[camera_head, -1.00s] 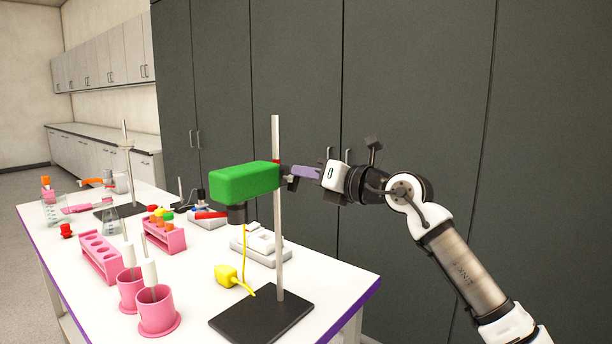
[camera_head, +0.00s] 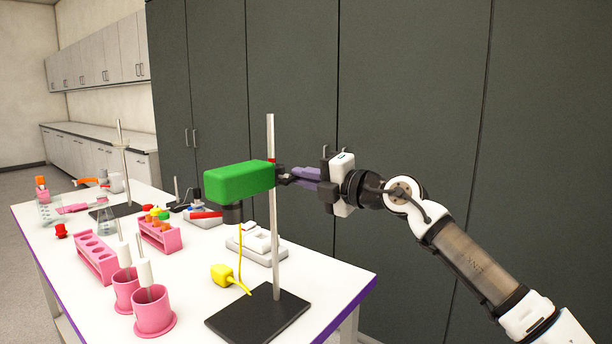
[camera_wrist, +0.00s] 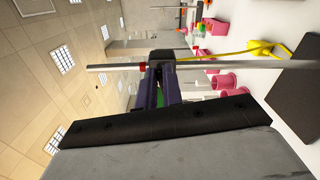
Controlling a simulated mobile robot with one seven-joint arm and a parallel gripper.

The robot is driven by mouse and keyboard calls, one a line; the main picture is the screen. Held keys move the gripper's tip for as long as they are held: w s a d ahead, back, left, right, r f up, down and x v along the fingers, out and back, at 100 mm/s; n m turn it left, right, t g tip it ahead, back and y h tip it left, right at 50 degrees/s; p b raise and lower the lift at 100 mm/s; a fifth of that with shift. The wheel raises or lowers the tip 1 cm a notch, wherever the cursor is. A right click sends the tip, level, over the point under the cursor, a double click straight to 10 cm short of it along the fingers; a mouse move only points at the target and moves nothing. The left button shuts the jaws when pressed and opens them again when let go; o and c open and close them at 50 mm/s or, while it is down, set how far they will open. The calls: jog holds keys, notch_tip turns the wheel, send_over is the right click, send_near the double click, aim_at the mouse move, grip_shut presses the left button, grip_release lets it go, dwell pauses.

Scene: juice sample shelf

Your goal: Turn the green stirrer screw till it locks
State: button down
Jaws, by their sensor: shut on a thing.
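The green stirrer (camera_head: 240,180) is a green block with a dark lower part, held on the upright metal rod of a stand (camera_head: 272,240). Its dark clamp and screw (camera_head: 281,172) stick out to the right of the rod. My gripper (camera_head: 289,176) comes in from the right at the same height, its purple fingers shut on the screw end. In the wrist view the fingers (camera_wrist: 158,88) reach the clamp beside the rod, with a strip of green between them. The screw itself is mostly hidden by the fingers.
The black stand base (camera_head: 258,318) is at the table's front right edge. A yellow object (camera_head: 224,275) with a cord lies beside it. Pink beakers (camera_head: 153,312), pink racks (camera_head: 96,260) and a white device (camera_head: 258,246) fill the table's left and middle. Dark cabinets (camera_head: 420,90) stand behind.

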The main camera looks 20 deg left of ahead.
jog(key=shift+s+a+r+m, duration=0.2)
jog(key=shift+s+m, duration=0.05)
jog(key=shift+m, duration=0.75)
jog(key=c, duration=1.4)
grip_release()
jog(key=shift+s+a, duration=0.15)
jog(key=shift+s, duration=0.05)
jog(key=shift+c, duration=0.2)
jog(key=b+v, duration=0.3)
jog(key=v, duration=1.1)
jog(key=shift+w+a, duration=0.1)
